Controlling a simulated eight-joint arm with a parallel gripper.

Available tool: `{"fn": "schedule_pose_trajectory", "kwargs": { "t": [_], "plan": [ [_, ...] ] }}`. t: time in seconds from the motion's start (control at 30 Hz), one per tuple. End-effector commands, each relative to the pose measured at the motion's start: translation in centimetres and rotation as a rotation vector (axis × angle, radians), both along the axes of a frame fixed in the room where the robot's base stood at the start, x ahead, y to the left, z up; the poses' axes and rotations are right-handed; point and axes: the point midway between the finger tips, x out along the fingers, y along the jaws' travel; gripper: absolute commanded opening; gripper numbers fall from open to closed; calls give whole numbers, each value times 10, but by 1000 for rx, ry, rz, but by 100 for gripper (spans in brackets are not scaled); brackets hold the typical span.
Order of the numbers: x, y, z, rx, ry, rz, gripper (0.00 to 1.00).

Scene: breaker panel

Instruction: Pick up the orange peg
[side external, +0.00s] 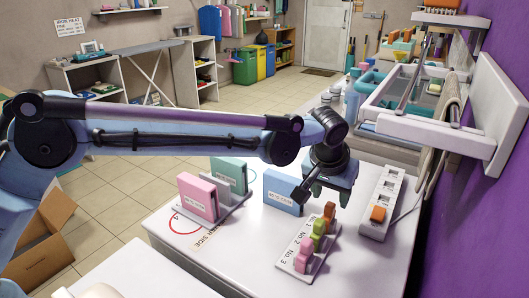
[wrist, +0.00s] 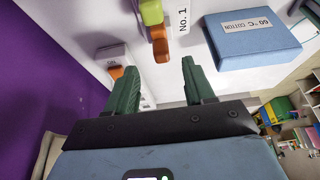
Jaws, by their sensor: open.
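The orange peg (side external: 329,214) stands at the far end of a white labelled rack (side external: 293,262), behind a green peg (side external: 318,232) and a pink peg (side external: 305,252). In the wrist view the orange peg (wrist: 161,48) appears between and beyond my fingertips, beside the "No.1" label, with the green peg (wrist: 151,12) above it. My gripper (wrist: 160,62) is open, with nothing between its fingers. In the side view my gripper (side external: 327,196) hangs above the far end of the rack, near the orange peg; the exact gap is unclear.
A white strip (side external: 386,190) with an orange block (side external: 378,214) lies to the right. A blue box (side external: 283,192) stands left of the gripper; pink (side external: 198,197) and teal (side external: 228,174) boxes are farther left. A white shelf (side external: 440,142) juts from the purple wall.

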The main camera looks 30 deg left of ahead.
Motion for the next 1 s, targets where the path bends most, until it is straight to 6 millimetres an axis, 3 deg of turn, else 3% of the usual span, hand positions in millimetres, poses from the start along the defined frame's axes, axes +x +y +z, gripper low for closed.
{"fn": "schedule_pose_trajectory", "kwargs": {
  "t": [0.43,0.77,1.0],
  "plan": [
    [22,3,-50,-1,-1,0,53],
    [24,3,-55,-1,-1,0,53],
    [24,3,-55,-1,-1,0,16]
  ]
}}
